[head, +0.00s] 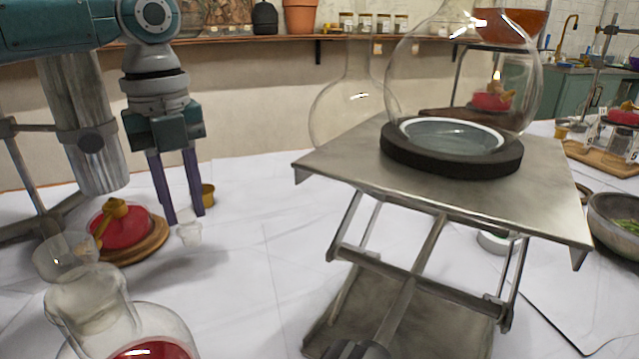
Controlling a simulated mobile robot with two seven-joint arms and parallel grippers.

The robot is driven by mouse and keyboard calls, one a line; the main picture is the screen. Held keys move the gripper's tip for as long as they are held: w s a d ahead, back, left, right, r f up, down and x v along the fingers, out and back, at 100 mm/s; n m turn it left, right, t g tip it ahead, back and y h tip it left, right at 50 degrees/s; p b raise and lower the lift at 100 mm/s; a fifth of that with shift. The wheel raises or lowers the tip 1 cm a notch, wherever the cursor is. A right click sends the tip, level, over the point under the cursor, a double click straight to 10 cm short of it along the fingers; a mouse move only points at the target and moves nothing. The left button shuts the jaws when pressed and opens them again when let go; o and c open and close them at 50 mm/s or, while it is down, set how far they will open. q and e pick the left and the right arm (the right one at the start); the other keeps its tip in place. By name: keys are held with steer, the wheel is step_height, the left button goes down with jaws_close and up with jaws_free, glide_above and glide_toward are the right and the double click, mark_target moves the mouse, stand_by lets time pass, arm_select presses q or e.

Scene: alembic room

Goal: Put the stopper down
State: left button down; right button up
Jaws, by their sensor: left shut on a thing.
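My left gripper (185,217) points straight down at the left of the head view, its two dark fingers close together. It is shut on the stopper (189,235), a small translucent glass piece whose lower part shows below the fingertips. The upper part of the stopper is hidden between the fingers. The stopper is over the white-covered table (262,265); I cannot tell whether it touches the surface.
A glass vessel with red liquid (150,350) stands at the front left. Behind it, a red burner (125,230) sits on a round wooden base. A brass cup (207,195) is just behind the fingers. A metal lab jack (340,165) carries a large round flask (460,85) at right.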

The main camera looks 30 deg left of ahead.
mark_target(186, 210)
arm_select(q)
steer(key=shift+w, duration=0.25)
steer(key=shift+f, duration=0.25)
step_height(186, 210, down, 3)
steer(key=shift+f+b, duration=0.1)
steer(key=shift+b, duration=0.5)
steer(key=shift+a, duration=0.1)
steer(key=c, duration=0.6)
jaws_free()
steer(key=shift+c, duration=0.2)
